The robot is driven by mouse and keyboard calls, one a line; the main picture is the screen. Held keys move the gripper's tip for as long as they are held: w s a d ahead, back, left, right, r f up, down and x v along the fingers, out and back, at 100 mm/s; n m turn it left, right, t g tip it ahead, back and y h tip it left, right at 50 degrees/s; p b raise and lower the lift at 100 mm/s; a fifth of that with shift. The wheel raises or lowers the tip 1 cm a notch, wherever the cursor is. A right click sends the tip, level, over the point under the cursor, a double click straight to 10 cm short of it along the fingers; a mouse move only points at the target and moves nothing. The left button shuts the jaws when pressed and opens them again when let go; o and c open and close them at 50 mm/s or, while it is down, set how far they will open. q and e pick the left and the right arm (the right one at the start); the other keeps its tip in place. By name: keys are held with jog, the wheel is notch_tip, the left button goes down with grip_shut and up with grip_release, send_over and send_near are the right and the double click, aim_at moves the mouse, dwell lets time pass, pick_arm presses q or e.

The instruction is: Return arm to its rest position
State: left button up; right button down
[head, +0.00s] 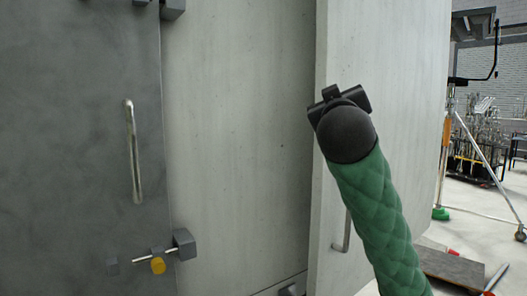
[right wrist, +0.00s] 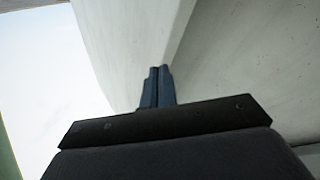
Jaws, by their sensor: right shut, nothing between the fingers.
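My right arm, in a green quilted sleeve, rises from the lower right of the head view to a black wrist. My right gripper (head: 338,98) is at the top of it, in front of the light panel on the right. In the right wrist view my right gripper (right wrist: 157,72) has its two blue-grey fingers together with nothing between them. The fingers point towards a pale surface, and I cannot tell whether they touch it. My left gripper is not in the head view.
A dark grey door (head: 80,150) with a metal handle (head: 132,150) is at the left. Stands and a cart (head: 480,165) are far right.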

notch_tip(320, 180, down, 24)
jog(key=w+g+y, duration=0.1)
jog(key=g+y, duration=0.2)
jog(key=g, duration=0.3)
jog(key=s+f+g+y, duration=0.15)
jog(key=s+f, duration=0.25)
jog(key=f, duration=0.9)
jog(key=s+f+g+y, duration=0.1)
jog(key=s+f+g, duration=0.2)
jog(key=f, duration=1)
jog(key=s+f+m+g, duration=0.1)
jog(key=s+f+g, duration=0.8)
jog(key=s+f, duration=2.4)
jog(key=shift+s+d+f, duration=0.35)
jog(key=shift+s, duration=0.35)
jog(key=shift+h, duration=0.25)
